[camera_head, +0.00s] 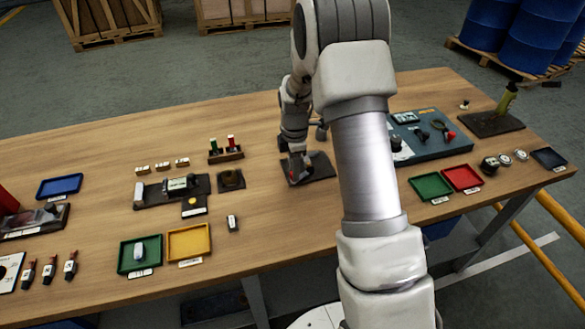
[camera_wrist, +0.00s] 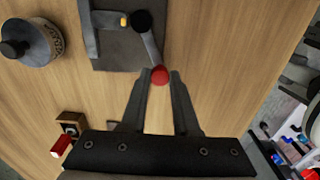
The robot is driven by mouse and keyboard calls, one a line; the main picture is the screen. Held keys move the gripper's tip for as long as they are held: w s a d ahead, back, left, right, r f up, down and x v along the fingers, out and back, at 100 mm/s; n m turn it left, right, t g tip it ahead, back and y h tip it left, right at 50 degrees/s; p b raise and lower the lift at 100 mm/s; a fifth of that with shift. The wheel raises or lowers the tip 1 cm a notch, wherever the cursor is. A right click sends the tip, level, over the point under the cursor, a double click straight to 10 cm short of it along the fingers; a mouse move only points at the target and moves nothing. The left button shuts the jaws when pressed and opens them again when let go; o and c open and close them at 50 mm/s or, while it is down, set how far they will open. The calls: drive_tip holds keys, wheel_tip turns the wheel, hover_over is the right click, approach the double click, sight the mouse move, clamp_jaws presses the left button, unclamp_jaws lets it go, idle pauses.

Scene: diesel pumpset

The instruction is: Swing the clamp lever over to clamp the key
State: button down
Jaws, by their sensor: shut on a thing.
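The clamp lever (camera_wrist: 152,50) is a grey bar running from a black round pivot (camera_wrist: 142,22) to a red ball knob (camera_wrist: 160,76) in the wrist view. My gripper (camera_wrist: 163,80) has its two fingers on either side of the knob, shut on it. The lever's pivot sits on a dark base plate (camera_wrist: 118,52), and the knob end reaches past the plate's edge. A small yellow piece (camera_wrist: 124,20), perhaps part of the key, lies beside the pivot; the key is not clear. In the head view my gripper (camera_head: 298,174) is low over the dark plate (camera_head: 322,170), and my wrist hides the lever.
A round dark part (camera_wrist: 32,42) stands left of the plate in the wrist view. A small holder with red and green pieces (camera_head: 227,151) is to the left in the head view. A blue-grey panel (camera_head: 440,138) and green tray (camera_head: 430,186) lie to the right.

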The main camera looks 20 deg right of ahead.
drive_tip(key=n, duration=0.1)
drive_tip(key=s+d+n, duration=0.1)
drive_tip(key=n, duration=0.1)
drive_tip(key=shift+s+d+n, duration=0.15)
drive_tip(key=shift+s+n, duration=0.15)
drive_tip(key=n, duration=0.1)
drive_tip(key=s+d+n, duration=0.1)
drive_tip(key=shift+r+n+p, duration=0.15)
drive_tip(key=shift+n+p, duration=0.25)
drive_tip(key=shift+s+d+n+p, duration=0.3)
drive_tip(key=shift+d+n+p, duration=0.45)
drive_tip(key=shift+n, duration=0.45)
drive_tip(key=shift+s+d+n+p, duration=0.1)
drive_tip(key=shift+d+n+p, duration=0.25)
drive_tip(key=shift+n+p, duration=0.3)
drive_tip(key=shift+s+d+n+p, duration=0.1)
drive_tip(key=shift+d+n+p, duration=0.25)
drive_tip(key=shift+n, duration=0.4)
drive_tip(key=c, duration=0.7)
unclamp_jaws()
drive_tip(key=shift+o, duration=0.2)
wheel_tip(320, 180, up, 17)
drive_tip(key=p, duration=0.1)
